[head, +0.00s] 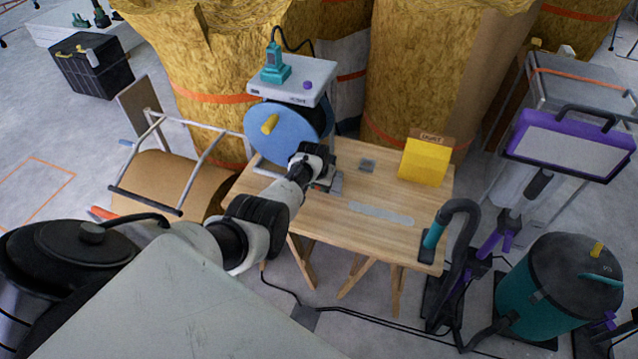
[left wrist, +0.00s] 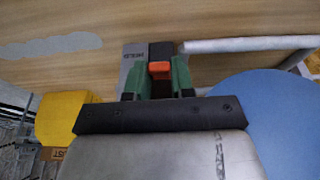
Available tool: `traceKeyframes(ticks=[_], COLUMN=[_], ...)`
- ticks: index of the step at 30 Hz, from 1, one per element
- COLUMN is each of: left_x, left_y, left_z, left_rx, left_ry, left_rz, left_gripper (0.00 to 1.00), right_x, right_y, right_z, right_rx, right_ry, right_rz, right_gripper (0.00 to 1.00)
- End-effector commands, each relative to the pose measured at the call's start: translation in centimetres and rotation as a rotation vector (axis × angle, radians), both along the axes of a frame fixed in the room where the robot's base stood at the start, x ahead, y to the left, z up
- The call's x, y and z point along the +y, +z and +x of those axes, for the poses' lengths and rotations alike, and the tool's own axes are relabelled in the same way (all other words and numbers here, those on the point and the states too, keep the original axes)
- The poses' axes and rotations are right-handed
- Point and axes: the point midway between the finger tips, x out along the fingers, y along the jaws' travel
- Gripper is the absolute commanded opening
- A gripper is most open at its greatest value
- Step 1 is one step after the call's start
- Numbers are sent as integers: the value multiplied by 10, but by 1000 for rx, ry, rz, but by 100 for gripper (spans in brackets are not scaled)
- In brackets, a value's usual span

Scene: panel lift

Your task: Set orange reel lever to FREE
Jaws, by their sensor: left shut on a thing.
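The orange lever (left wrist: 160,68) shows in the left wrist view between the green fingertips of my left gripper (left wrist: 158,80), which is shut on it. The lever sits at a small grey-and-dark block (left wrist: 134,62) on the wooden table; its small lettering is too blurred to read. In the head view my left gripper (head: 326,178) is at the table's left part, just right of the blue reel (head: 262,145), and hides the lever. My right gripper is not in view.
A white unit (head: 290,85) with a teal tool stands above the reel. A teal vacuum (head: 555,290) stands right of the table.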

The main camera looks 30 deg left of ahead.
Motion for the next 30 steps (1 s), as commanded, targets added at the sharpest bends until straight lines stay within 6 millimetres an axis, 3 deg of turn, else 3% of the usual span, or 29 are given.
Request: traceKeyframes(ticks=[2,3,8,19,30], left_x=[1,1,0,0,-4], left_y=[1,1,1,7,62], left_z=[0,0,0,-1,-17], left_rx=[-1,-1,-2,-2,-4], left_ry=[0,0,0,0,-1], left_rz=[1,1,1,1,2], left_gripper=[0,26,49,49,49], right_x=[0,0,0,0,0], right_y=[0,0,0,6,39], right_z=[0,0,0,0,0], right_rx=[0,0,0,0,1], right_ry=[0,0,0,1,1], right_rz=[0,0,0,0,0], right_gripper=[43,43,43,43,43])
